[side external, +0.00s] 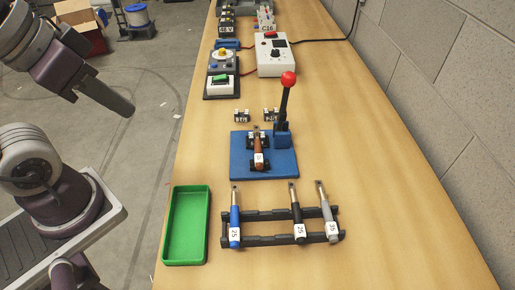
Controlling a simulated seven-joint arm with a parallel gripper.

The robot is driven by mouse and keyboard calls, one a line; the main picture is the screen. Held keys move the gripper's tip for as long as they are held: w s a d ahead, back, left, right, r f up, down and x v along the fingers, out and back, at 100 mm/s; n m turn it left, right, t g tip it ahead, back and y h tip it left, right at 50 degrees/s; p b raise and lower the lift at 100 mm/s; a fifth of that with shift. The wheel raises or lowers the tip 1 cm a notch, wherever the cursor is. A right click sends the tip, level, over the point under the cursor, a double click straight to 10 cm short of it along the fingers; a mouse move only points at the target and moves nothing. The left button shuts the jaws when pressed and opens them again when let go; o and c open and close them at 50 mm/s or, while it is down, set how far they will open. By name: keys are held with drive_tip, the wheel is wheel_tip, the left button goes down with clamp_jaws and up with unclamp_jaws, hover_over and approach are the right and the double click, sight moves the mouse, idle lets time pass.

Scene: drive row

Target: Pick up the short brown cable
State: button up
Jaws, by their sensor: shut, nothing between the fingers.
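The short brown cable (259,146) lies lengthwise on black holders of the blue base (239,168), in the middle of the table. It has a white label near its front end and a metal tip at the far end. A lever with a red knob (288,79) stands at the back right of the same base. My gripper (129,110) is at the left, beyond the table's left edge and well apart from the cable. Its narrow end looks closed, with nothing held.
In front, a black rack (268,239) holds a blue (235,212), a black (297,212) and a grey cable (326,210). A green tray (168,228) sits left of it. Behind are small labelled blocks and a white control box (272,58). A grey block wall stands right.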

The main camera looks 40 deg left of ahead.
drive_tip(key=o, duration=0.8)
drive_tip(key=n+g+h, duration=0.2)
drive_tip(key=n+g, duration=0.2)
drive_tip(key=n, duration=0.5)
hover_over(258, 147)
drive_tip(key=s+a, duration=0.1)
drive_tip(key=s, duration=0.1)
drive_tip(key=s+a+f+x, duration=0.1)
drive_tip(key=s+a+x, duration=0.15)
drive_tip(key=x, duration=1.85)
drive_tip(key=w+a+x, duration=0.1)
drive_tip(key=x, duration=0.1)
drive_tip(key=shift+d+f, duration=0.1)
drive_tip(key=shift+f, duration=0.3)
